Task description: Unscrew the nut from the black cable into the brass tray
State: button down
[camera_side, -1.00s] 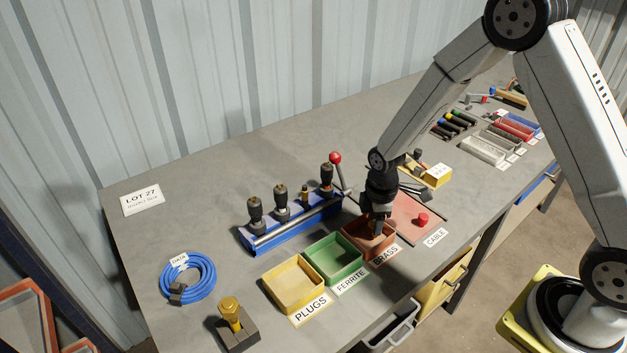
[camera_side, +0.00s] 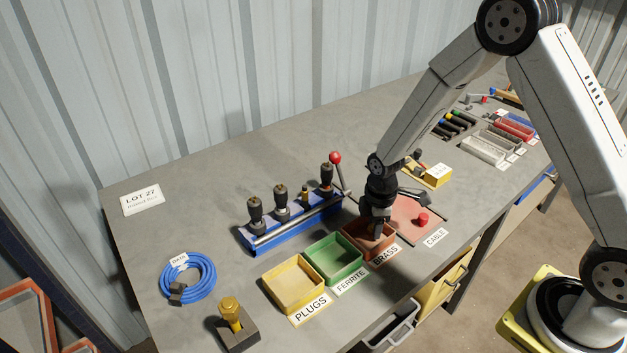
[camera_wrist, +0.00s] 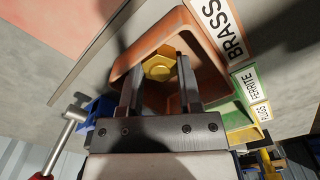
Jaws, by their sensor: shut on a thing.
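My gripper (camera_side: 376,228) points down into the orange-brown brass tray (camera_side: 379,254). In the wrist view, my gripper (camera_wrist: 160,80) has a gold hexagonal nut (camera_wrist: 158,67) between its fingertips, within the walls of the brass tray (camera_wrist: 208,55). The nut is hidden in the side view. Several black upright cable ends stand in the blue clamp rack (camera_side: 290,236), among them one at the left (camera_side: 256,214) and one at the right (camera_side: 326,178). I cannot tell which of them is the black cable.
The green ferrite tray (camera_side: 335,272) and yellow plugs tray (camera_side: 292,306) stand left of the brass tray. A red-knobbed lever (camera_side: 336,159) rises at the rack's right end. A red mat (camera_side: 408,209) with a red button lies to the right. A blue cable coil (camera_side: 188,279) lies at left.

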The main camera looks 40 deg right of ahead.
jog(key=shift+c, duration=1)
grip_release()
jog(key=shift+w+d+r, duration=0.1)
jog(key=shift+r, duration=0.05)
jog(key=shift+w+r, duration=0.1)
jog(key=shift+r, duration=0.75)
jog(key=shift+s+r, duration=0.2)
jog(key=shift+r, duration=2.3)
jog(key=shift+s+r+m, duration=0.5)
jog(key=shift+r, duration=0.05)
jog(key=s+r+m+t, duration=0.2)
jog(key=s+r+m, duration=0.3)
jog(key=s+m, duration=0.5)
jog(key=shift+s+a+r+t, duration=0.2)
jog(key=shift+a+t, duration=0.1)
jog(key=shift+a, duration=0.1)
